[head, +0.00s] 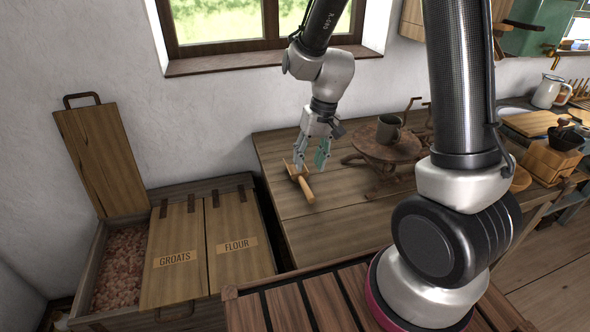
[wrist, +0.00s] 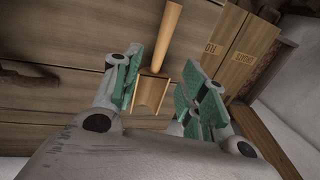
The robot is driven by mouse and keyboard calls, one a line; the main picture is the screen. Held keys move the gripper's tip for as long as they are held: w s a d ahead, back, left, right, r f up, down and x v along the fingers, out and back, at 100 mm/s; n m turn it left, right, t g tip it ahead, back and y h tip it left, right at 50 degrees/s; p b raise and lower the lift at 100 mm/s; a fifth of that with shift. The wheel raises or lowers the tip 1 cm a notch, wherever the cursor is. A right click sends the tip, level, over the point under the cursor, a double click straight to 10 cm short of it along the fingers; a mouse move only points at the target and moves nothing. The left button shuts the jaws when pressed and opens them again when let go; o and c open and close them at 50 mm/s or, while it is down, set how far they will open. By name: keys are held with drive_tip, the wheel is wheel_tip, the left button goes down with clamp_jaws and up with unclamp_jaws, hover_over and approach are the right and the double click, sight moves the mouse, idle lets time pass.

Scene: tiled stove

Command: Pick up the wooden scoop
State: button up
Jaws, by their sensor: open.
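The wooden scoop (head: 305,186) lies on the wooden table (head: 270,160), near its left edge. Its bowl is toward the wall and its handle points toward the front. My gripper (head: 312,164) is above the bowl end, with its green-padded fingers spread. In the wrist view, the scoop (wrist: 151,91) shows between the two fingers of my gripper (wrist: 162,88), its bowl nearer to me and its handle running up and away. The fingers are open and hold nothing. Part of the bowl is hidden by a finger in the head view.
A round wooden stand (head: 384,148) with a grey mug (head: 389,129) is on the table right of my gripper. A wooden bin with groats and flour lids (head: 237,235) stands left of the table. One lid (head: 104,160) stands raised. The window wall is behind.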

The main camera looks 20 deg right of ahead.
sight(304, 181)
drive_tip(key=f, duration=0.2)
drive_tip(key=a+f, duration=0.1)
drive_tip(key=f, duration=0.4)
drive_tip(key=shift+w+a+f, duration=0.1)
drive_tip(key=shift+a+f, duration=0.1)
drive_tip(key=shift+f, duration=0.1)
drive_tip(key=shift+c, duration=0.4)
clamp_jaws()
